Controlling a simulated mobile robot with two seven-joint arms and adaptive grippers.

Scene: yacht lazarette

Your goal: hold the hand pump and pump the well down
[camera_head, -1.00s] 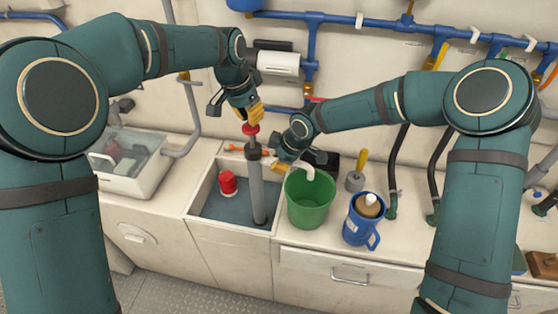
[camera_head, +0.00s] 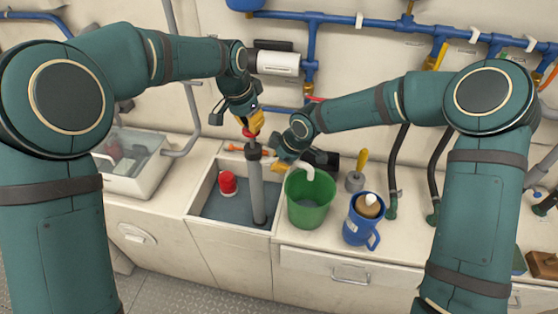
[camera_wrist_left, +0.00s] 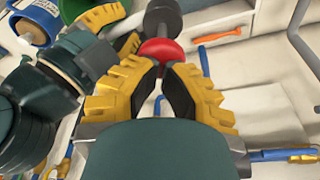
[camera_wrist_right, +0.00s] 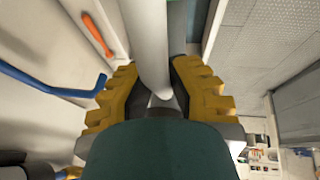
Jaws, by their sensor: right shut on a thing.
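The hand pump (camera_head: 257,185) is a grey tube with a red knob handle (camera_wrist_left: 166,51) on top. It stands near upright, its lower end inside the white-walled well (camera_head: 200,190). A pale curved spout (camera_head: 303,168) reaches over the green bucket (camera_head: 309,203). Dark water (camera_head: 228,208) lies in the well.
A red-topped float (camera_head: 228,182) is in the well. A blue jug (camera_head: 360,222) with a brown-and-white item in it stands right of the bucket. A yellow-handled tool (camera_head: 357,175) is behind. A clear-lidded white box (camera_head: 130,160) is at left. Blue pipes (camera_head: 390,24) run along the wall.

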